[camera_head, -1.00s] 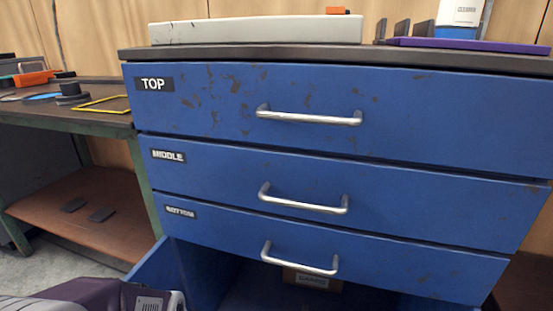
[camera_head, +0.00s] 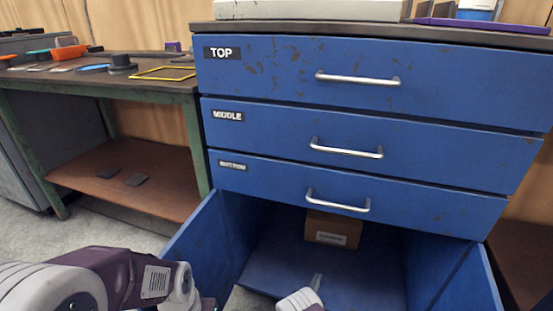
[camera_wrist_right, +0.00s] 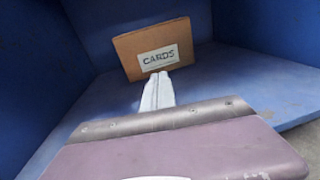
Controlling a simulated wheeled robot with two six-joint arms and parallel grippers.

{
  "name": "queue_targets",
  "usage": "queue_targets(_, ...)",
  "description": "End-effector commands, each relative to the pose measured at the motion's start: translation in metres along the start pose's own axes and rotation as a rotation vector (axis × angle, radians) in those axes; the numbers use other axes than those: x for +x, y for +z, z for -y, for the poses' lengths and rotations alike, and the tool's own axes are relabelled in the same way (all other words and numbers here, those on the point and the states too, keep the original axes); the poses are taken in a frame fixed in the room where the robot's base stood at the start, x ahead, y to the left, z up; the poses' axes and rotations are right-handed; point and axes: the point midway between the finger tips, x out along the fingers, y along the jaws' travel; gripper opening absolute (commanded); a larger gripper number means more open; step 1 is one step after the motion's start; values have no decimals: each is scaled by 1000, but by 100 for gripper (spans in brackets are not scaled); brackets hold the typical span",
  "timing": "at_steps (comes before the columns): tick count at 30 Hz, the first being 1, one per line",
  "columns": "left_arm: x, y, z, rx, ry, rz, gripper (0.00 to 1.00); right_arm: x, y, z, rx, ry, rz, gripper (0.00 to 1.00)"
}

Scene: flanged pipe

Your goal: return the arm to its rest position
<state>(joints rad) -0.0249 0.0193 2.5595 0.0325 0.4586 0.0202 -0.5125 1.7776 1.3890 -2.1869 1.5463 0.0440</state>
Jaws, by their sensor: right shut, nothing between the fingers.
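My right gripper (camera_head: 316,282) shows at the bottom of the head view, inside the open blue compartment under the drawers. In the right wrist view its fingers (camera_wrist_right: 157,92) are pressed together with nothing between them. They point at a cardboard box (camera_wrist_right: 155,48) labelled CARDS, which stands against the back of the compartment. The same box (camera_head: 332,230) shows in the head view below the bottom drawer handle. A purple and white link of my arm fills the lower left of the head view. My left gripper is not seen.
The blue cabinet (camera_head: 350,122) has shut drawers marked TOP, MIDDLE and a third, blurred label. Blue panels (camera_head: 203,243) stand on both sides of the open compartment. A green-framed workbench (camera_head: 150,83) with tools stands left. Open floor (camera_head: 105,232) lies between.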

Motion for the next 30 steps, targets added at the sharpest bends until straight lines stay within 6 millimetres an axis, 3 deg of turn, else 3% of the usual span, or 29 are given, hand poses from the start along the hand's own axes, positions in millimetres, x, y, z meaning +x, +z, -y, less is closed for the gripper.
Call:
queue_targets(8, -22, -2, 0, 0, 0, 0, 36, 17, 58, 51, 76, -276, -68, 0)
queue_targets(14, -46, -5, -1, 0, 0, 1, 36, 7, 122, 114, 223, -611, -162, 0)
queue_targets(17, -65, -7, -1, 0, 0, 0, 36, -20, 164, 154, 370, -848, -236, 0)
queue_targets(21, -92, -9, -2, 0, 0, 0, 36, -85, 216, 191, 674, -1196, -348, 0)
queue_targets(24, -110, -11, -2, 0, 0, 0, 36, -134, 248, 195, 932, -1406, -412, 0)
queue_targets(27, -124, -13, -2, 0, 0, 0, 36, -171, 273, 186, 1185, -1563, -452, 0)
queue_targets(30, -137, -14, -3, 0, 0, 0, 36, -197, 297, 171, 1429, -1676, -473, 0)
